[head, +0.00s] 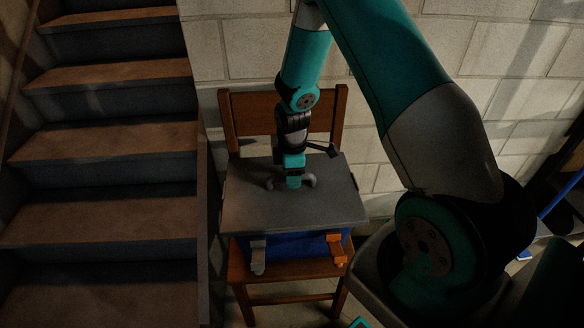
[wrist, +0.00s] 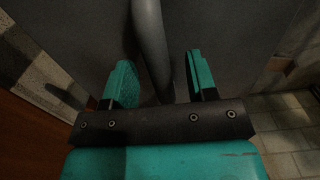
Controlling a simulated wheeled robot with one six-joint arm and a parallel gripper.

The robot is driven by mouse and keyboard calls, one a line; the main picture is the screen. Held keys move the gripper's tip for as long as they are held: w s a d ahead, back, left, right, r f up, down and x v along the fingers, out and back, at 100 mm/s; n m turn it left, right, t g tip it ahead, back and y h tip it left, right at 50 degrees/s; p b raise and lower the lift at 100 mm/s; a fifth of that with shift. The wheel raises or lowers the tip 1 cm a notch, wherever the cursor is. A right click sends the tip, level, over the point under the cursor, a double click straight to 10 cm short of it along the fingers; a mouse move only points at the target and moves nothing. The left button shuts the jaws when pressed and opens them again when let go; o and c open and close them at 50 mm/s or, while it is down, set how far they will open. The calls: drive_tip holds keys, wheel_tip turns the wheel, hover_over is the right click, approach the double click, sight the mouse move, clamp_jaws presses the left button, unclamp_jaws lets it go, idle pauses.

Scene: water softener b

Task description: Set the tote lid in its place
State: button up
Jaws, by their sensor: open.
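The grey tote lid (head: 250,210) lies flat over the blue tote (head: 292,246), and the tote stands on a wooden chair (head: 228,115). I cannot see a gap between lid and tote. The lid has an arched grey handle (head: 310,181) in its middle. My gripper (head: 293,183) points down at this handle. In the wrist view the fingers of my gripper (wrist: 163,82) are open, one on each side of the handle bar (wrist: 152,45). A grey latch (head: 258,255) and an orange latch (head: 337,250) hang at the tote's front side.
Stairs (head: 110,150) rise at the left, close to the chair. A pale block wall (head: 240,45) stands behind the chair. My arm fills the right side of the head view. Blue-handled items (head: 555,205) stand at the far right.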

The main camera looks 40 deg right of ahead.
wheel_tip(320, 180, up, 17)
drive_tip(key=p, duration=0.1)
drive_tip(key=shift+r, duration=0.2)
drive_tip(key=shift+p, duration=0.3)
drive_tip(key=s+a+r+m+y+p, duration=0.2)
drive_tip(key=s+a+r+p, duration=0.35)
drive_tip(key=a+r, duration=0.65)
drive_tip(key=s+a+r+m+y+p, duration=0.1)
drive_tip(key=s+a+r, duration=0.3)
drive_tip(key=s, duration=0.4)
drive_tip(key=s+a+r+m+y+p, duration=0.1)
drive_tip(key=s+a+r+p, duration=0.1)
drive_tip(key=s+a+r, duration=0.2)
drive_tip(key=s+a, duration=0.3)
drive_tip(key=s, duration=0.1)
drive_tip(key=shift+s+r, duration=0.25)
drive_tip(key=shift+r, duration=0.05)
